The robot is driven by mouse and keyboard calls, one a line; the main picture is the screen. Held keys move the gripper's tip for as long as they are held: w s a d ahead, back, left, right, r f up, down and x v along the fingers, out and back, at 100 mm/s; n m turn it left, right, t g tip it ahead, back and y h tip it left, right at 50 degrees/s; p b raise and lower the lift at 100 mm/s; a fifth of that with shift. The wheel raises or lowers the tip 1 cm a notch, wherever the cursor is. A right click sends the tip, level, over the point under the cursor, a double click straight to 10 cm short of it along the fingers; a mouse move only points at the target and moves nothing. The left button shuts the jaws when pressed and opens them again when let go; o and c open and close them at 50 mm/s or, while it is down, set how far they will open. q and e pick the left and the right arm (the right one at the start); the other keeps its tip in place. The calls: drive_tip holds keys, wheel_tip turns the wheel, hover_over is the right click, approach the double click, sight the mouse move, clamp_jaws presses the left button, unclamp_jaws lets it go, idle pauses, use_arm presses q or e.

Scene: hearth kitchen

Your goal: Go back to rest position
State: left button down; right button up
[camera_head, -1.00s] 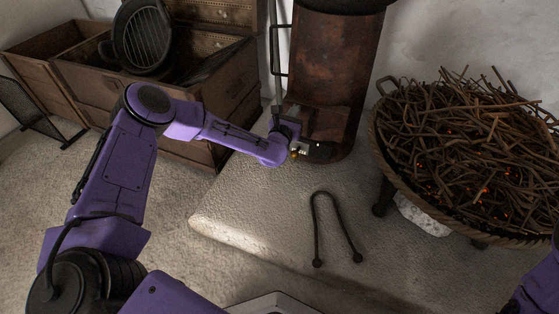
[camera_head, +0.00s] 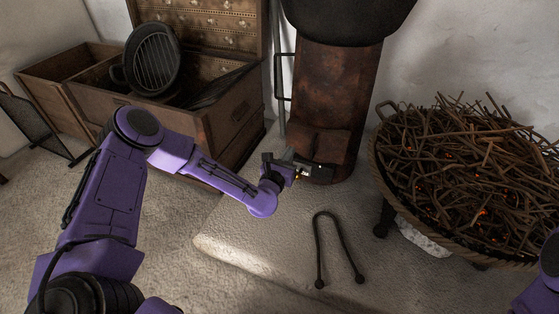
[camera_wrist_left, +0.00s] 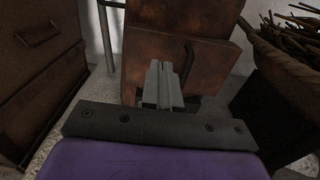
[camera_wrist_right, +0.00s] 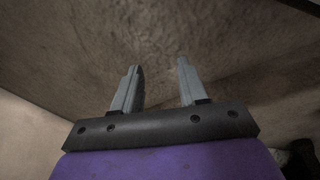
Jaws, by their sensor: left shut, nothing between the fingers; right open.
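My left gripper (camera_head: 304,170) is at the end of the purple arm, low in front of the rusty brown stove (camera_head: 335,95) in the head view. In the left wrist view its grey fingers (camera_wrist_left: 160,68) are together with nothing between them, pointing at the rusty metal front (camera_wrist_left: 165,45) and its dark handle (camera_wrist_left: 188,56). Whether they touch it I cannot tell. My right gripper (camera_wrist_right: 159,68) shows in the right wrist view, open and empty, facing a brown mottled surface. In the head view only a purple piece of that arm shows at the right edge.
Dark tongs (camera_head: 337,245) lie on the pale stone slab (camera_head: 245,225). A wide basket of twigs (camera_head: 470,175) with glowing spots stands at right. Wooden chests (camera_head: 225,125) stand at left, one holding a ridged black pan (camera_head: 154,58). A dark screen (camera_head: 28,118) stands at far left.

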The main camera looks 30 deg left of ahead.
use_arm(q)
drive_tip(key=s, duration=0.4)
drive_tip(key=shift+s+a+p, duration=0.1)
drive_tip(key=shift+s+p, duration=0.1)
drive_tip(key=shift+p, duration=0.15)
use_arm(e)
drive_tip(key=shift+w+r+m+t, duration=0.5)
drive_tip(key=shift+w+r+m, duration=0.1)
drive_tip(key=shift+w+r, duration=0.1)
